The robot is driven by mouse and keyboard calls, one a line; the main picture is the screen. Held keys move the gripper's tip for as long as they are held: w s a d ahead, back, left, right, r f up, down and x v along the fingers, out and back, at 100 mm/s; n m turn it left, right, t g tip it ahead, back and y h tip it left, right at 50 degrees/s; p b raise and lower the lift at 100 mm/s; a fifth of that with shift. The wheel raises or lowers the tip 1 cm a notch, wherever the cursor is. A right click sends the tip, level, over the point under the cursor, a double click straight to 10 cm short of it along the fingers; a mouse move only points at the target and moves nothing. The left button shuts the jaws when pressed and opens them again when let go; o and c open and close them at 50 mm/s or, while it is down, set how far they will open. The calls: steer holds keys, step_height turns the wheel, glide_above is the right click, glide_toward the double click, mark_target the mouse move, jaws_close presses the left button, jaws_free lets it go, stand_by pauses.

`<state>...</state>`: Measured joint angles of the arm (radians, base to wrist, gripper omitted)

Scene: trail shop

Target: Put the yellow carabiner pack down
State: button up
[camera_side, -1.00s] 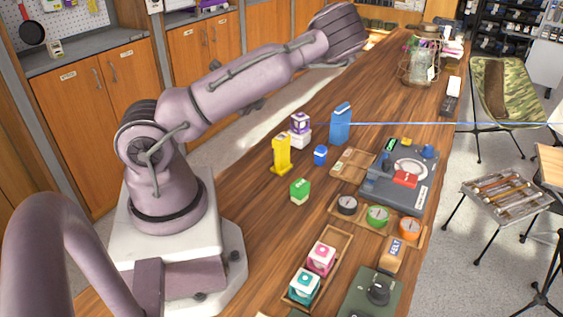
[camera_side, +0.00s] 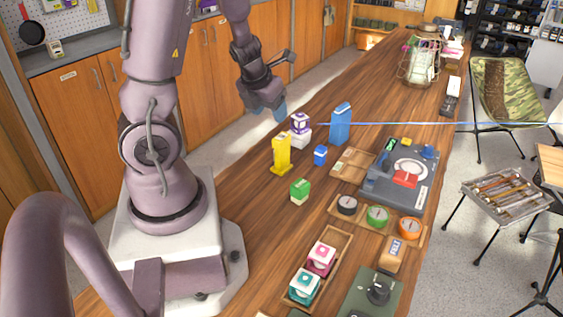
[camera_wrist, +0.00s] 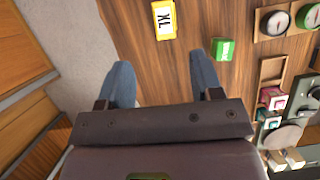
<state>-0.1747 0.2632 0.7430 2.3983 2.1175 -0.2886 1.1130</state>
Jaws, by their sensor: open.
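The yellow carabiner pack (camera_side: 281,155) stands upright on the wooden counter, left of a small blue block. My gripper (camera_side: 274,108) is in the air beyond the pack, near the counter's far left edge. In the wrist view my gripper (camera_wrist: 161,72) has its two blue fingers wide apart, with nothing between them. The pack lies ahead of the fingertips, apart from them.
Near the pack are a green block (camera_side: 299,190), a small blue block (camera_side: 320,155), a purple-and-white box (camera_side: 300,130) and a tall blue pack (camera_side: 340,123). A grey scale-like device (camera_side: 376,190), round dials and a tray (camera_side: 341,240) of boxes fill the right side. Bare counter surrounds the pack's front.

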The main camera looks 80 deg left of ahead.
mark_target(281, 137)
steer(key=shift+x, duration=3.75)
steer(key=shift+w+d+x, duration=0.1)
steer(key=shift+w+x, duration=0.05)
steer(key=shift+x, duration=1.15)
steer(key=shift+w+d+x, duration=0.1)
steer(key=shift+x, duration=1.25)
jaws_close()
steer(key=shift+r, duration=0.25)
step_height(281, 137, up, 28)
steer(key=shift+f, duration=0.2)
